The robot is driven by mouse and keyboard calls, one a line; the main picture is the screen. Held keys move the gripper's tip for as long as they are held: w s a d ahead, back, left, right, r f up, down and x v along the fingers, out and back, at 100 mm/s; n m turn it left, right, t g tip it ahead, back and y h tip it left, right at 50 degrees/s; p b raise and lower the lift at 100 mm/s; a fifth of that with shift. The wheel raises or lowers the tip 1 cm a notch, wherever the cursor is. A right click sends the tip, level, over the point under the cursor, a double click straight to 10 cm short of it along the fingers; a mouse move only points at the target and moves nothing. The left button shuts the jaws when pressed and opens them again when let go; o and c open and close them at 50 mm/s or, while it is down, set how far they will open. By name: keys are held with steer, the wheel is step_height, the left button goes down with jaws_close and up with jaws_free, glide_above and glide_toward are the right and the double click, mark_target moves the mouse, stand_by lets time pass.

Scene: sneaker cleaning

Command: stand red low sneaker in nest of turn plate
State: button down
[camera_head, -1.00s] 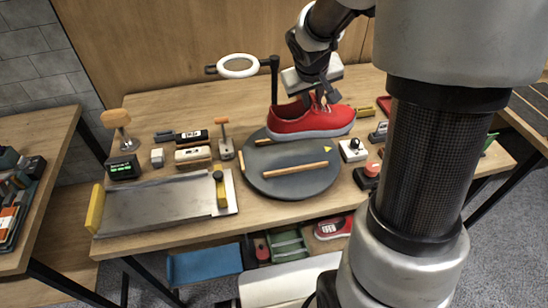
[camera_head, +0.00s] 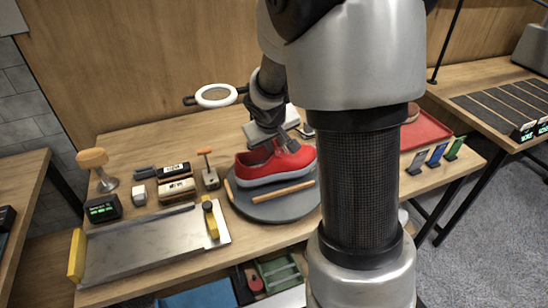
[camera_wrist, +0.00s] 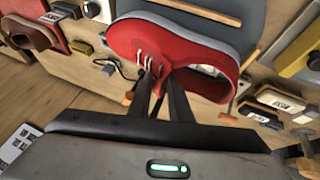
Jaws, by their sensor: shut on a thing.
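The red low sneaker (camera_head: 262,168) has a pale grey sole and is upright, toe to the right in the head view. It is over the back part of the dark round turn plate (camera_head: 262,212), behind a light wooden bar (camera_head: 284,192). I cannot tell whether its sole touches the plate. My gripper (camera_head: 279,143) is shut on the sneaker's upper from above. In the wrist view the fingers (camera_wrist: 165,95) grip the red sneaker (camera_wrist: 185,50) between laces and opening. The sneaker hides the back of the plate.
A metal tray with yellow handles (camera_head: 150,243) lies front left. Brushes and small blocks (camera_head: 176,190) stand left of the plate. A ring lamp (camera_head: 217,96) stands behind.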

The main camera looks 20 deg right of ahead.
steer(key=shift+f+b, duration=0.55)
steer(key=shift+f, duration=1.15)
steer(key=shift+f, duration=0.1)
steer(key=shift+f+b, duration=0.1)
steer(key=shift+b, duration=0.2)
steer(key=c, duration=1.6)
jaws_free()
